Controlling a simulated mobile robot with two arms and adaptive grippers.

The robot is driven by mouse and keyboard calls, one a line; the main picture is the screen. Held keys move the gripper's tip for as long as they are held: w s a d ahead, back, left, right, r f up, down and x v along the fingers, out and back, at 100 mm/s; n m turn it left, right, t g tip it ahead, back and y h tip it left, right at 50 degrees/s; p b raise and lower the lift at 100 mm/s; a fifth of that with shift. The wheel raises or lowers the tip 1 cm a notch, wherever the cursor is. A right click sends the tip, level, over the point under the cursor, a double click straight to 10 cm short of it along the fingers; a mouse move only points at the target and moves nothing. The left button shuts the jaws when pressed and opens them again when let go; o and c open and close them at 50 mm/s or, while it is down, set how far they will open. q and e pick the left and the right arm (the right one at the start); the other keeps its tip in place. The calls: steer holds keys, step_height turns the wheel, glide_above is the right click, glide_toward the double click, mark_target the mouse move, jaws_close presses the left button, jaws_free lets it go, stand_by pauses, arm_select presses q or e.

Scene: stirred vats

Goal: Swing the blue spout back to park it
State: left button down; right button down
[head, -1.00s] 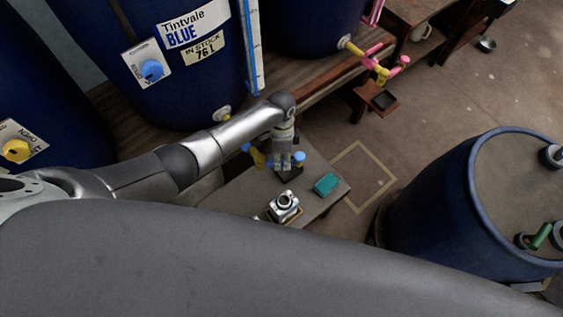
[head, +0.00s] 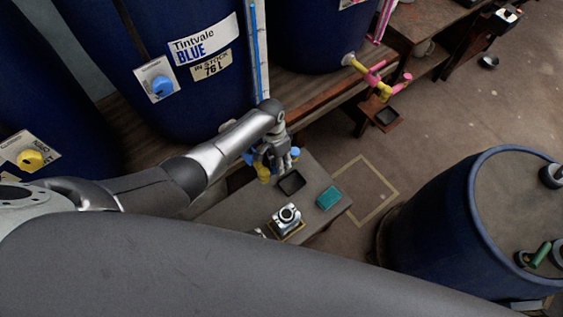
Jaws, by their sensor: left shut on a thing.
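The blue vat (head: 205,105), labelled "Tintvale BLUE", stands at the left. In front of it my left gripper (head: 277,165) is shut on the blue spout, most of which it hides. A blue end of the spout (head: 295,153) shows just right of the fingers. A yellow part (head: 263,173) and a bit of blue show to their left. The spout is over the bench, by its back edge, behind a dark tray (head: 291,183). My right gripper is not in view.
On the low bench (head: 235,207) are a teal block (head: 329,198) and a silver device (head: 287,216). A yellow square (head: 366,190) marks the floor. A pink-and-yellow spout (head: 378,78) sticks out behind. A blue drum (head: 450,215) stands right.

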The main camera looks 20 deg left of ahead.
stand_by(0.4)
arm_select(q)
steer(key=c, duration=1.2)
jaws_free()
steer(key=shift+c, duration=0.2)
step_height(320, 180, up, 12)
steer(key=w+a, duration=0.1)
steer(key=a, duration=0.1)
steer(key=shift+w, duration=0.25)
steer(key=shift+s+f, duration=0.1)
steer(key=shift+f, duration=0.1)
